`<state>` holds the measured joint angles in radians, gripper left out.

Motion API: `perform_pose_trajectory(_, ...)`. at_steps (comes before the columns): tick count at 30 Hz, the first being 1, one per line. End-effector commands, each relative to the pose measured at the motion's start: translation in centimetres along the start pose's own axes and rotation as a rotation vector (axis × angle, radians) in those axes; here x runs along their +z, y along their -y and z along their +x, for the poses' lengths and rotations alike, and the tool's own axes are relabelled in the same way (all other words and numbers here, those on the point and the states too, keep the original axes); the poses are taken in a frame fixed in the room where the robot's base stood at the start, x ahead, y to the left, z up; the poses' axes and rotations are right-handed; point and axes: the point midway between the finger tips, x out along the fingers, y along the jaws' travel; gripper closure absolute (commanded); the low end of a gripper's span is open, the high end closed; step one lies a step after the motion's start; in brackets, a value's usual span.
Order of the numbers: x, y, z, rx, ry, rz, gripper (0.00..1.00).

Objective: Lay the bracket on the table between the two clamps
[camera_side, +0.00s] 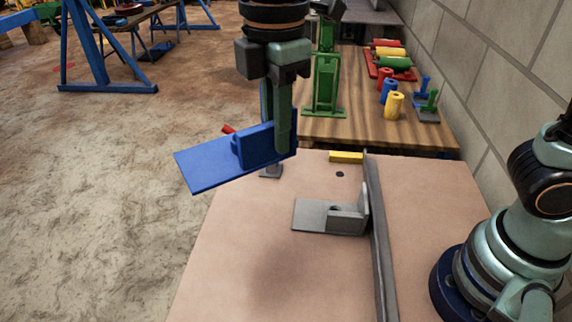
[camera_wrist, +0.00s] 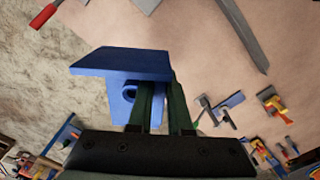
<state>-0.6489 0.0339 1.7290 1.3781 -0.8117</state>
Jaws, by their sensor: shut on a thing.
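The blue bracket (camera_side: 213,166) is an angled piece with a flat plate and an upright wall. My gripper (camera_side: 283,148) is shut on its upright part and holds it, tilted, above the table's far left edge. In the wrist view the bracket (camera_wrist: 118,65) shows a round boss beside my fingers (camera_wrist: 162,105). The table (camera_side: 260,265) is pinkish and mostly bare. A red handle tip (camera_side: 228,129) and a small grey foot (camera_side: 271,172) show around the bracket, perhaps one clamp mostly hidden. I cannot clearly make out a second clamp.
A grey L-shaped piece (camera_side: 318,217) lies on the table against a long grey rail (camera_side: 376,235). A yellow block (camera_side: 346,157) lies at the table's far edge. Behind is a wooden bench (camera_side: 345,128) with a green stand and coloured cylinders. The near table is clear.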

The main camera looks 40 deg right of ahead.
Motion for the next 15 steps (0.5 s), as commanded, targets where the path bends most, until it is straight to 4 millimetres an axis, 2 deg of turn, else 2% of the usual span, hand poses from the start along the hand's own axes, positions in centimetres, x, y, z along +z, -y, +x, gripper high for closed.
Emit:
perform_pose_trajectory(1, -1.1, 0.8, -0.1, 0.002, -0.002, -0.034, 1.0)
perform_pose_trajectory(7, -3.7, 2.9, 0.0, 0.002, -0.002, -0.12, 1.0)
perform_pose_trajectory(15, -3.4, 2.7, 4.1, 0.0, 0.0, -0.112, 1.0)
